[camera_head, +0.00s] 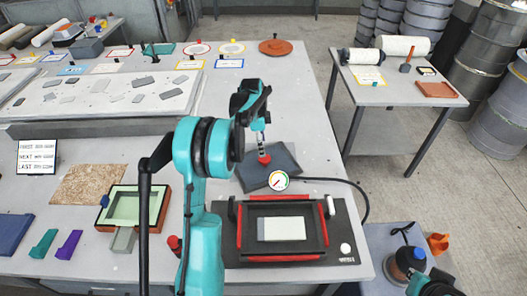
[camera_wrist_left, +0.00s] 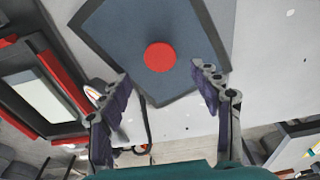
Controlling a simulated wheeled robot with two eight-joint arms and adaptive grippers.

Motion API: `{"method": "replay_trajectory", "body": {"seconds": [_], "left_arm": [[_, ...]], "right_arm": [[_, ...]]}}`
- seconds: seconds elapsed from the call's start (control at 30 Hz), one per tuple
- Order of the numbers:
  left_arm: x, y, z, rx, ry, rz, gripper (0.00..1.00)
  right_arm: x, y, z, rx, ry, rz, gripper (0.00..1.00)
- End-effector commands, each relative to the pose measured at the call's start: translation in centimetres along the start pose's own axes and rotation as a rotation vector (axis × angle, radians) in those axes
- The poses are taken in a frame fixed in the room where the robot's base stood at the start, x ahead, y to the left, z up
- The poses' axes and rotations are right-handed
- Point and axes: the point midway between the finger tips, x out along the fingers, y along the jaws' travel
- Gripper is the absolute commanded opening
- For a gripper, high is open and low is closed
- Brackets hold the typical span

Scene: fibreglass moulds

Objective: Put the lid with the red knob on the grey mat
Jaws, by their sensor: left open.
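The square lid (camera_head: 284,160) is blue-grey and has a round red knob (camera_head: 264,159). It lies flat on the table, and a darker grey border shows around it in the left wrist view; I cannot tell whether this is a rim or a mat beneath. My left gripper (camera_head: 262,148) is over the knob, pointing down. In the left wrist view the left gripper (camera_wrist_left: 160,95) is open and empty, with the red knob (camera_wrist_left: 160,57) ahead of its fingertips, apart from them. A dark mat (camera_head: 347,258) lies nearer, under a red-and-black frame. My right gripper is not visible.
The red-and-black frame (camera_head: 240,228) holds a pale panel. A round gauge (camera_head: 278,181) overlaps the lid's near edge in the head view, and a black hose (camera_head: 350,184) runs right from there. A green-lined tray (camera_head: 148,195) stands left. Table space is free beyond the lid.

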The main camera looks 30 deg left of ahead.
Motion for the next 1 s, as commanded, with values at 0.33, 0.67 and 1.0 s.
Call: {"method": "replay_trajectory", "body": {"seconds": [0.33,0.67,1.0], "left_arm": [[-4.3,0.6,-0.4,-0.016,0.0,-0.01,0.63],[-10.5,9.1,-4.8,-0.265,0.03,-0.148,0.63],[-13.4,21.1,-6.8,-0.576,0.161,-0.296,0.63]], "right_arm": [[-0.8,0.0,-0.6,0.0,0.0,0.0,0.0],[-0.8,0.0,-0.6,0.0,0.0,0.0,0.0],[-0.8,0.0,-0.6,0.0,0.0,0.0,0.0]]}}
